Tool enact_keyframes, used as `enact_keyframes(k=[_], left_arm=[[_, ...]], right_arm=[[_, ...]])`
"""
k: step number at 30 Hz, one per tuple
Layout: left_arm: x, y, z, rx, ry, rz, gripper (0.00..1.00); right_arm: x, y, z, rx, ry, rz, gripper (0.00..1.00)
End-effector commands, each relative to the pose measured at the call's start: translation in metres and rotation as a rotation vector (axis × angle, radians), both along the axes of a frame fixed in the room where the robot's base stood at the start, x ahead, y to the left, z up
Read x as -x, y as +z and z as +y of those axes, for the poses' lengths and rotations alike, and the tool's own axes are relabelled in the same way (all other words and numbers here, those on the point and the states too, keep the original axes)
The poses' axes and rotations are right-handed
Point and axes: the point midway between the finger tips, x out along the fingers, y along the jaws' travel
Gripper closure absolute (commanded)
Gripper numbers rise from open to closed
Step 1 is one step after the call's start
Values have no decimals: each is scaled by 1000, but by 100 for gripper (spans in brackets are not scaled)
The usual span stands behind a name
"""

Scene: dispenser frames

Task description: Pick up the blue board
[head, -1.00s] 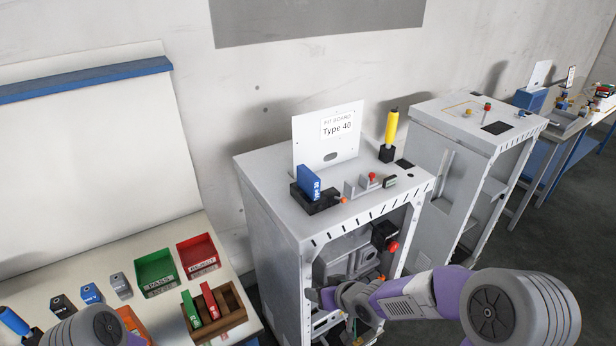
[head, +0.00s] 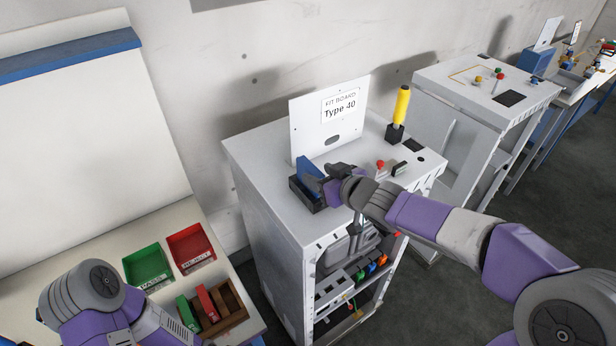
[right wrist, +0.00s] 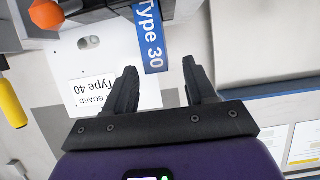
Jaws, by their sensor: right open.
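The blue board (head: 307,170) stands upright in a black holder (head: 304,194) on top of the grey cabinet. In the right wrist view the board (right wrist: 152,38) shows its "Type 30" label, with its near end between the lines of my two fingers. My right gripper (head: 330,182) is over the cabinet top, right beside the board, and covers part of it in the head view. In the wrist view its fingers (right wrist: 160,70) are spread on either side of the board, with gaps showing and no grip. My left arm is at the lower left; its gripper is out of view.
A white "Type 40" kit board (head: 318,112) stands close behind the blue board. A yellow-handled tool (head: 401,106) and a red button (head: 381,164) are to the right. A green tray (head: 147,264) and a red tray (head: 190,247) lie on the left table.

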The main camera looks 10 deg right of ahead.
Motion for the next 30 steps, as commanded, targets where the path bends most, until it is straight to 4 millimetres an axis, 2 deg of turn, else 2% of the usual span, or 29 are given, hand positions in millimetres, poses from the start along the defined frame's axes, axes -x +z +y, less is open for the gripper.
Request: enact_keyframes(k=[10, 20, 30], left_arm=[[0, -21, 0, 0, 0, 0, 57], [0, -22, 0, 0, 0, 0, 57], [0, -22, 0, 0, 0, -1, 57]], right_arm=[[-43, -21, 13, 0, 1, 0, 45], [-50, -22, 15, -1, 0, -1, 45], [-50, -22, 15, -1, 0, 0, 95]])
